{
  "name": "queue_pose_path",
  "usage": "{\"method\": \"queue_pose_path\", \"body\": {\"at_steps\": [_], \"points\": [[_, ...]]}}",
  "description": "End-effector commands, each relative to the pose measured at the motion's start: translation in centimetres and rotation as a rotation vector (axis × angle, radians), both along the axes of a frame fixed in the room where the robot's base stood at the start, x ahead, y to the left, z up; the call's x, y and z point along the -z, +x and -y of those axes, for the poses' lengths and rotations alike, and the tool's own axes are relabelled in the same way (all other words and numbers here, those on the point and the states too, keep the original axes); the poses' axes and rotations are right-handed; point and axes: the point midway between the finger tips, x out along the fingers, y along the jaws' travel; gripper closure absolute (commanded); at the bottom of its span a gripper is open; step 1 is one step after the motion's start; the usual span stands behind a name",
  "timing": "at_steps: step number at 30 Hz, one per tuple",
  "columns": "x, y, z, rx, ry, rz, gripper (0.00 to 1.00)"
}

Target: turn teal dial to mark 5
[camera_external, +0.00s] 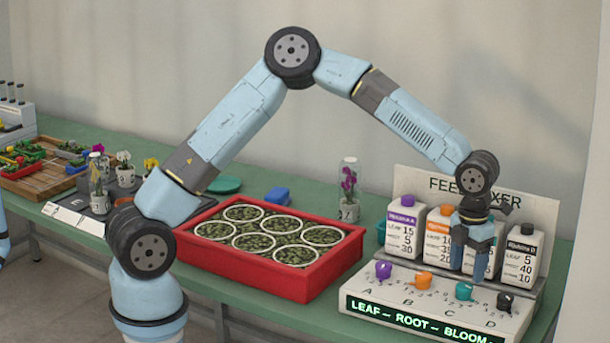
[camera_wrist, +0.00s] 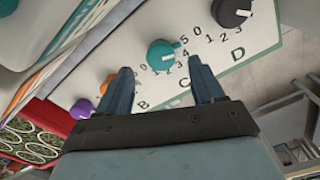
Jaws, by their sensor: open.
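The teal dial (camera_external: 464,291) sits on the front slope of the white feed mixer panel, above the letter C. My gripper (camera_external: 470,258) is open and points down, above and behind the dial row. In the wrist view my gripper (camera_wrist: 161,66) shows its two fingers apart, with the dial in line with the gap and beyond the tips. Nothing is between the fingers.
Other dials flank it: purple (camera_external: 383,269), orange (camera_external: 424,280) and black (camera_external: 505,302). Labelled bottles (camera_external: 405,228) stand behind, close to my gripper. A red tray (camera_external: 250,272) of plants stands to the left. A lit display (camera_external: 415,322) runs along the mixer's front.

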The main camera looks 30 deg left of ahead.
Motion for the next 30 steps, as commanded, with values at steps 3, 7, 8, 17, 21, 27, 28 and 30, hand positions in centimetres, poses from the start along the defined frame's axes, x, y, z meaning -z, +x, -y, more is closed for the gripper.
{"method": "queue_pose_path", "body": {"at_steps": [3,7,8,17,21,27,28,30], "points": [[-2.6,0.0,0.1,-0.001,-0.004,0.001,0.33],[-5.1,0.1,0.1,0.000,-0.004,0.002,0.33],[-5.7,0.1,0.1,-0.001,-0.003,0.002,0.33],[-9.2,0.1,0.0,0.000,-0.002,0.001,0.33],[-9.7,0.0,0.0,0.001,-0.002,0.000,0.33],[-9.7,0.0,0.0,0.001,-0.002,0.000,0.33],[-9.7,0.0,0.0,0.001,-0.002,0.000,0.33],[-9.7,0.0,0.0,0.000,-0.002,0.000,0.33]]}}
